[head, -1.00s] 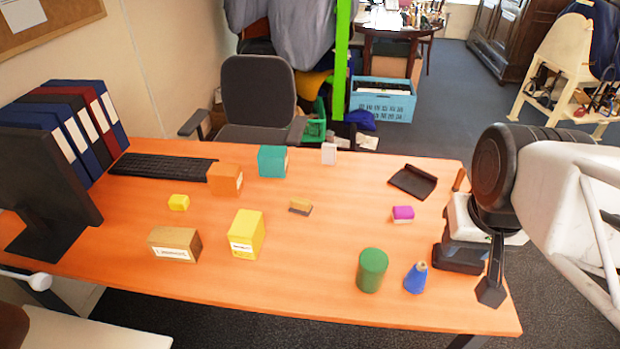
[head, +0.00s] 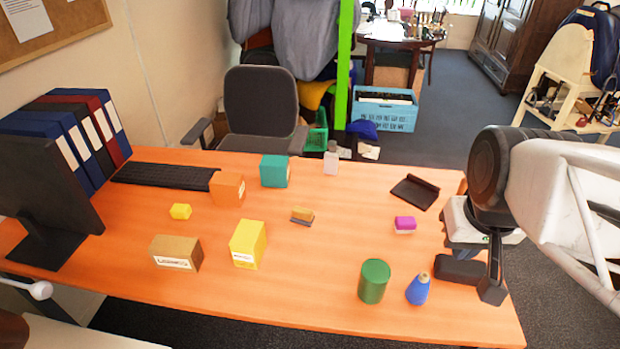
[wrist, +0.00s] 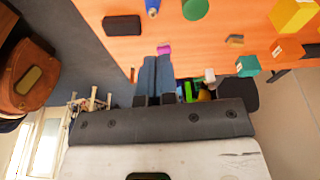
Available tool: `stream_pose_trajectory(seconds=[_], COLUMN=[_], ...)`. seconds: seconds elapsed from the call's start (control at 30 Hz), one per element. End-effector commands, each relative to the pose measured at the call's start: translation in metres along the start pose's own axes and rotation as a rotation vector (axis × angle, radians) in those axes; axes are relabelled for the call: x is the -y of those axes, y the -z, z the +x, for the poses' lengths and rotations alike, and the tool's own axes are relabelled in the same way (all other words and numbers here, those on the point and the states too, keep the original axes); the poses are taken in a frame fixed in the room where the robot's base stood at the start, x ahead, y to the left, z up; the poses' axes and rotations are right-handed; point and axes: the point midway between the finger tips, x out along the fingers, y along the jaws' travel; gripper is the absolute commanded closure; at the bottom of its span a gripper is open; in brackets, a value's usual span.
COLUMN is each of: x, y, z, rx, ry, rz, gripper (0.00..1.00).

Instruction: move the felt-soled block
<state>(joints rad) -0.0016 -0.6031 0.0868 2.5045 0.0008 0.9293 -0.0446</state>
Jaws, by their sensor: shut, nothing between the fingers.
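A small block with a yellow-tan top and a grey sole (head: 302,215) lies near the middle of the orange table; it looks like the felt-soled block. It also shows in the wrist view (wrist: 235,40), upper right. My gripper (head: 491,292) hangs at the right end of the table in the head view, well apart from that block. In the wrist view its two blue-grey fingers (wrist: 156,62) are side by side, shut and empty. A magenta block with a pale base (head: 405,225) stands nearer to my gripper and shows just beyond the fingertips in the wrist view (wrist: 163,49).
A green cylinder (head: 373,281), a blue cone (head: 418,289) and a black block (head: 460,270) stand near my gripper. A dark angled piece (head: 414,191) lies behind the magenta block. Yellow (head: 248,243), brown (head: 175,252), orange (head: 227,188) and teal (head: 274,170) boxes stand left. The centre-right table is mostly clear.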

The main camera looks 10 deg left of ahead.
Motion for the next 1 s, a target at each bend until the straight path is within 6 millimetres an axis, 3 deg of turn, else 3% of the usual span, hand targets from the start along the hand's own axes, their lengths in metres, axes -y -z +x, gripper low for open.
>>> stream_pose_trajectory(seconds=[0.27,0.57,1.0], x=[0.014,0.036,0.077], y=[0.055,0.121,0.207], z=[0.02,0.058,0.138], rx=[0.024,0.043,0.057], ry=[0.037,0.087,0.16], rz=[-0.188,-0.433,-0.781], gripper=[1.0,1.0,1.0])
